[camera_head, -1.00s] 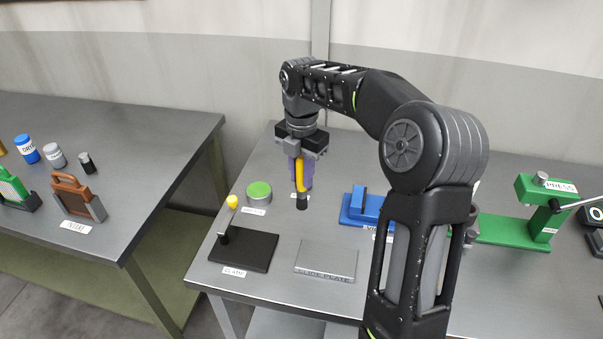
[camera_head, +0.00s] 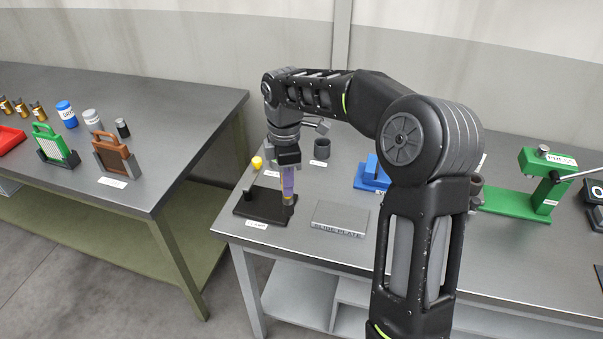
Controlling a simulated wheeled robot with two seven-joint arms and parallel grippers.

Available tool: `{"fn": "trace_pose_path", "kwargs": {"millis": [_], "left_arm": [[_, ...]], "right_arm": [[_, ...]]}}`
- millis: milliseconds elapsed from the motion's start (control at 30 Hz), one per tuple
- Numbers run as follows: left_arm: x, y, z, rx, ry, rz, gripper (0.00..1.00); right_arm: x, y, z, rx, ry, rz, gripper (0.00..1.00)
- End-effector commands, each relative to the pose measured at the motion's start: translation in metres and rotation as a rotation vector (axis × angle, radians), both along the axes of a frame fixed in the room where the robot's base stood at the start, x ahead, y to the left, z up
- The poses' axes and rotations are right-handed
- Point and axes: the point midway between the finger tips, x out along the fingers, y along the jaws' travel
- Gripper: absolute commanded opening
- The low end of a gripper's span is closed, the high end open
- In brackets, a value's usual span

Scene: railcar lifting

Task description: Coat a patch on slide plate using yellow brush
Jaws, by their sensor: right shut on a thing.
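My right gripper (camera_head: 287,187) points down, its purple fingers shut on the yellow brush (camera_head: 288,200). Only a small part of the brush shows below the fingers; the rest is hidden. The brush end appears in front of the right part of the black clamp base (camera_head: 262,212); I cannot tell its height above it. The grey slide plate (camera_head: 339,218) lies flat on the table, just right of the brush, with its label on the front edge. My left gripper is out of view.
The clamp's yellow knob (camera_head: 257,162) rises left of my gripper. A blue block (camera_head: 372,174) stands right of the cup and a green press (camera_head: 525,185) farther right. A separate table (camera_head: 190,125) at left holds a brown rack and bottles.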

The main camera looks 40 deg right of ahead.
Motion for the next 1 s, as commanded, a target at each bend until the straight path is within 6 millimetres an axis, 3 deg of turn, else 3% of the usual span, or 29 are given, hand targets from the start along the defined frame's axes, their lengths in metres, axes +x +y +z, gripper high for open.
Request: {"fn": "trace_pose_path", "kwargs": {"millis": [167,367,500,633,1000], "left_arm": [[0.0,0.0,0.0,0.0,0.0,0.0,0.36],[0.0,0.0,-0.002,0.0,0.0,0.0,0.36],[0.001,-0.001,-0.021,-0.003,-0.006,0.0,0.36],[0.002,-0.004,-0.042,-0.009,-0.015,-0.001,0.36],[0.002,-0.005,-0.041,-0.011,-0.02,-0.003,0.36]], "right_arm": [[0.008,0.039,-0.014,0.0,0.003,-0.298,0.0],[0.012,0.095,-0.036,-0.002,0.005,-0.773,0.0],[0.012,0.124,-0.066,-0.003,0.004,-1.032,0.0],[0.011,0.135,-0.092,-0.003,0.001,-1.15,0.0],[0.011,0.138,-0.093,-0.002,0.001,-1.186,0.0]]}}
